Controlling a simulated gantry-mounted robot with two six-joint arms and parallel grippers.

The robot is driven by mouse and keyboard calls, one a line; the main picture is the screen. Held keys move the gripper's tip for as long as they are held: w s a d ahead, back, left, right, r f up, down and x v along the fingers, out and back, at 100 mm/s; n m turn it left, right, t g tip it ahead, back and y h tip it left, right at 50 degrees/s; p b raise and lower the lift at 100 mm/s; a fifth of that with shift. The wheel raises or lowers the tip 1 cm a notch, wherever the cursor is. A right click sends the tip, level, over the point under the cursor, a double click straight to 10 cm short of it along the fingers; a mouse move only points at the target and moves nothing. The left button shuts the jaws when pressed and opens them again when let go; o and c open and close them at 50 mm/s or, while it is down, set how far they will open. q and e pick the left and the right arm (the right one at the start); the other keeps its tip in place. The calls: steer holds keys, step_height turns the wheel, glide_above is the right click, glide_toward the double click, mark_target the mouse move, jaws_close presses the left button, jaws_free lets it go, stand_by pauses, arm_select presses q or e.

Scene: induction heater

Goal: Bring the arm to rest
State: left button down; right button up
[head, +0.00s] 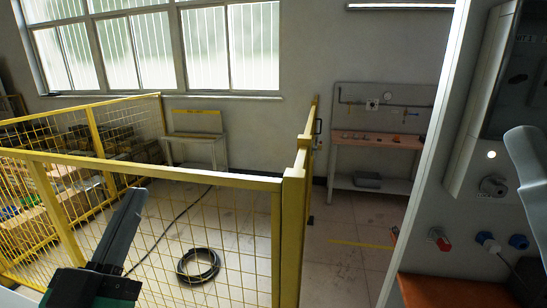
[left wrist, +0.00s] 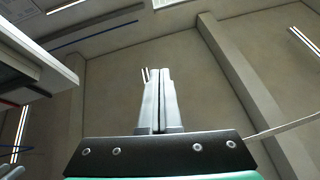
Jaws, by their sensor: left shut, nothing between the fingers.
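My left gripper (head: 134,198) shows at the lower left of the head view, its dark fingers pointing up and held together. In the left wrist view its two grey fingers (left wrist: 158,72) lie side by side, shut, with nothing between them. The gripper is in free air and touches nothing that I can see.
A yellow mesh fence (head: 180,174) stands beyond the left gripper. A white cabinet (head: 425,205) with a knob (head: 493,186) and red and blue sockets fills the right side, above an orange-brown surface (head: 440,291). A coiled black hose (head: 198,267) lies on the floor.

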arm_select(q)
steer(key=s+d+r+t+h, duration=0.15)
steer(key=s+r+t, duration=0.25)
steer(key=s+r, duration=0.8)
step_height(320, 180, up, 30)
steer(key=p, duration=3.1)
steer(key=shift+w+r+n+g, duration=0.25)
steer(key=shift+w+n+g, duration=0.05)
steer(key=shift+g, duration=0.1)
